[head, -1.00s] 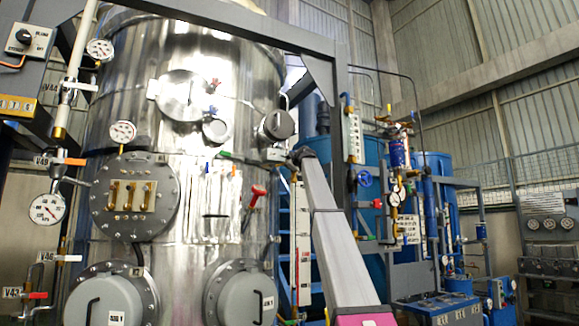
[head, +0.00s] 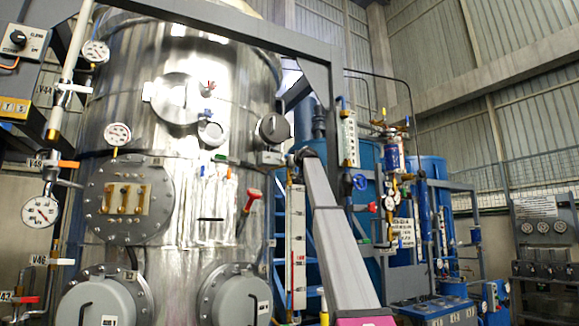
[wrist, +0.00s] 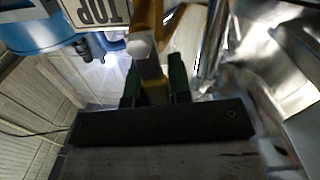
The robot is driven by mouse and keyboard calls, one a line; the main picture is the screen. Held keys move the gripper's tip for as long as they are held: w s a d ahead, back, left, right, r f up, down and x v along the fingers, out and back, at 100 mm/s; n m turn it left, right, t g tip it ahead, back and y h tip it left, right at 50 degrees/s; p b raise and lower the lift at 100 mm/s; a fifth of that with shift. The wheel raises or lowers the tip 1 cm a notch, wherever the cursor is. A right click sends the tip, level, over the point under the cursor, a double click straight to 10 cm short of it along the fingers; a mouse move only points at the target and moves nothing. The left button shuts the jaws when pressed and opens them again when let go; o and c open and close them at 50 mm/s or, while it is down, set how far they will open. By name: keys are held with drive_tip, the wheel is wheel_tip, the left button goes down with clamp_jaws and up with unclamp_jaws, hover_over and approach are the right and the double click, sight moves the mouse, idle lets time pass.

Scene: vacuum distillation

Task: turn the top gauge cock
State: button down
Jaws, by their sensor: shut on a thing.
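Orange-yellow metal joins the cock at the upper edge of the view. A white plate marked TOP (wrist: 97,12) hangs just left of it. In the head view my arm reaches up beside the tall white gauge board (head: 296,240). The fingers and the cock are too small and too covered to make out there.
The shiny steel vessel (head: 170,65) stands close on the left, with flanged ports and a red-handled valve (head: 252,197). Blue tanks and piping (head: 430,190) stand to the right.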

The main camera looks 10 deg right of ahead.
drive_tip(key=shift+d+f+m, duration=0.1)
drive_tip(key=shift+m, duration=0.2)
drive_tip(key=c, duration=1)
unclamp_jaws()
drive_tip(key=shift+c, duration=0.2)
drive_tip(key=shift+s, duration=0.1)
drive_tip(key=v, duration=1)
drive_tip(key=shift+s, duration=0.3)
drive_tip(key=shift+d, duration=0.15)
